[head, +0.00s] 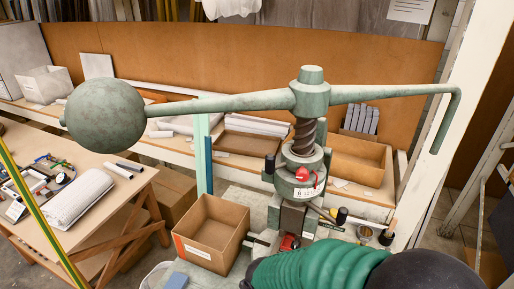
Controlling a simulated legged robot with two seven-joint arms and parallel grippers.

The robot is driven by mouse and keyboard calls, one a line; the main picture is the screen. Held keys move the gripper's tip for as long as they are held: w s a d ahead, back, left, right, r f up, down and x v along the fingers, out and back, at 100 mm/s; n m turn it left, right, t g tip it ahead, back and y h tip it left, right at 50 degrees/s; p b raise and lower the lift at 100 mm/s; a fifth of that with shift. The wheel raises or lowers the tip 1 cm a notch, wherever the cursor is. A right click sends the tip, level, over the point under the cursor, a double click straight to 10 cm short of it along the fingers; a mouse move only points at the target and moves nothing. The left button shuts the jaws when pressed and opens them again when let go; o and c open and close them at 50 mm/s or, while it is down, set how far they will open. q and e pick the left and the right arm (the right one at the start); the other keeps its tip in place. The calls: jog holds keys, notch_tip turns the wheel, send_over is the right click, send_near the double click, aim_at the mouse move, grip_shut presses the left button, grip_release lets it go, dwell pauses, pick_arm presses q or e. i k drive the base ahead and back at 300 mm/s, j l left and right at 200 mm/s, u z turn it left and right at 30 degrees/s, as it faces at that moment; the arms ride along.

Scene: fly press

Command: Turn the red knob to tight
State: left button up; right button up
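The green fly press (311,100) stands right of centre in the head view, with a screw and a long weighted arm on top. A small red knob (302,173) sits on the front of its collar, above a white label. It looks round, but its turn position is too small to read. A second red part (289,242) shows lower on the press, partly hidden at the bottom. Neither of my grippers shows in this view, so nothing is seen touching the red knob.
The arm's big ball weight (105,116) hangs out to the left. An open cardboard box (210,234) stands left of the press. A black-tipped handle (341,215) sticks out at the right. A green ribbed sleeve and dark rounded shape cover the bottom right.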

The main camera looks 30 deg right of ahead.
aim_at(302, 175)
jog(key=z, duration=1.35)
